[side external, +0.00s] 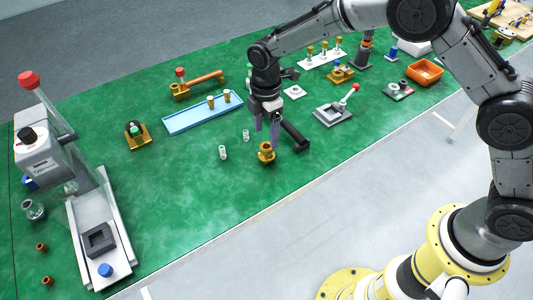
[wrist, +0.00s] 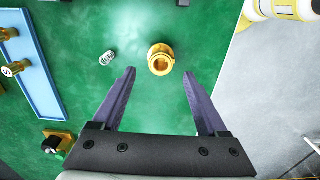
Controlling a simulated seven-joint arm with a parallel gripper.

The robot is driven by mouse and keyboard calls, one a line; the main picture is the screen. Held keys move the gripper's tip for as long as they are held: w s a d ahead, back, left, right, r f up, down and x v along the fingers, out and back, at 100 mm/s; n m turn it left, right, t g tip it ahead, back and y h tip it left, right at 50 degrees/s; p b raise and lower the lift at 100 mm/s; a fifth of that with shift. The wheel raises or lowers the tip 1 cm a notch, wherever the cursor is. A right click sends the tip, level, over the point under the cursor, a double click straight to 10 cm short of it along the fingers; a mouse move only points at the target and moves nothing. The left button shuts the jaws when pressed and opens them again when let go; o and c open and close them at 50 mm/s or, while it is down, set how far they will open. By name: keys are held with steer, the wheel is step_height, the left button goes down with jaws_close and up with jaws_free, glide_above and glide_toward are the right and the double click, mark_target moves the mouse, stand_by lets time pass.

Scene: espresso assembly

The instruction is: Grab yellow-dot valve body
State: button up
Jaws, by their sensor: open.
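A brass, round valve body with a hollow centre (side external: 266,152) stands on the green mat, and it also shows in the wrist view (wrist: 161,59). I cannot make out a yellow dot on it. My gripper (side external: 266,136) is above it, pointing down. In the wrist view my gripper (wrist: 159,74) is open with nothing between its fingers, and the brass body appears just beyond the fingertips, roughly centred between them.
A press with a red knob (side external: 29,80) is at the far left. A brass fixture (side external: 137,136) sits left of the tray. A grey base with a red-tipped lever (side external: 335,113) is to the right.

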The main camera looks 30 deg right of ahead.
mark_target(266, 146)
steer(key=shift+f, duration=3.1)
jaws_close()
steer(key=shift+r, duration=0.1)
